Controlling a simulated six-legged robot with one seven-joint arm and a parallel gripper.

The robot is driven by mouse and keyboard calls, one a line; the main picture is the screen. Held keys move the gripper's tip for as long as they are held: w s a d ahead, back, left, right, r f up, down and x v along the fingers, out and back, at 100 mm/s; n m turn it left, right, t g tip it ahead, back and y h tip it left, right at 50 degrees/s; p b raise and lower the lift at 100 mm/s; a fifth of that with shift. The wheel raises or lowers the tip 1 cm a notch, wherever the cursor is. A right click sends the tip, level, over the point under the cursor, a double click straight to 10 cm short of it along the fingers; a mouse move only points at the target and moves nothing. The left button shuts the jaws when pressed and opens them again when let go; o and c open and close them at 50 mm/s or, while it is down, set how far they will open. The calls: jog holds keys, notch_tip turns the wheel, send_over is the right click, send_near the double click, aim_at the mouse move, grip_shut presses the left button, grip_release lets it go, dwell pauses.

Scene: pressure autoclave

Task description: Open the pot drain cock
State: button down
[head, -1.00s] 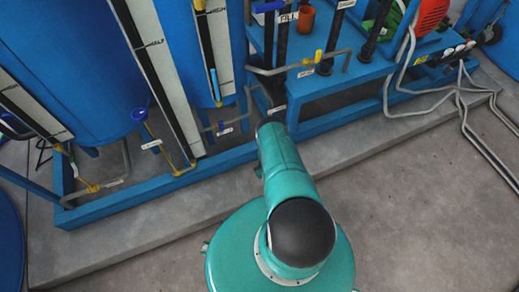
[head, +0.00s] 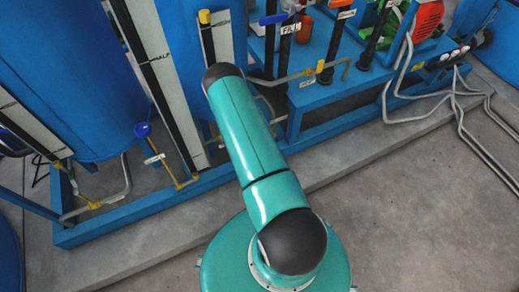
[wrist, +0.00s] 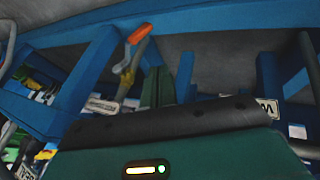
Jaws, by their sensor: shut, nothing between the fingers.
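In the wrist view a cock with an orange lever handle (wrist: 140,33) sits on a short pipe below a blue frame. A pale label (wrist: 102,104) is close by, too small to read. I cannot tell for sure that this is the pot drain cock. My gripper (wrist: 165,78) shows as narrow dark green fingers beyond the wrist housing, shut and empty. It appears apart from the orange handle, below and right of it in the picture. In the head view my arm covers the gripper. A yellow-handled cock (head: 320,66) shows right of the arm.
A large blue tank (head: 70,80) and blue frame rails stand left. The concrete floor (head: 420,220) at lower right is clear.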

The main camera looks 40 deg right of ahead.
jog(key=d+f, duration=0.7)
jog(key=f, duration=0.2)
jog(key=shift+w+f+g+y, duration=0.25)
jog(key=shift+f+g+y, duration=0.05)
jog(key=shift+f, duration=0.05)
jog(key=shift+d+f, duration=0.15)
jog(key=shift+f, duration=0.15)
jog(key=shift+s+d+f, duration=0.15)
jog(key=shift+d+f, duration=0.2)
jog(key=shift+f, duration=0.15)
jog(key=shift+s+d+f, duration=0.3)
jog(key=shift+d+f, duration=0.5)
jog(key=shift+d, duration=0.1)
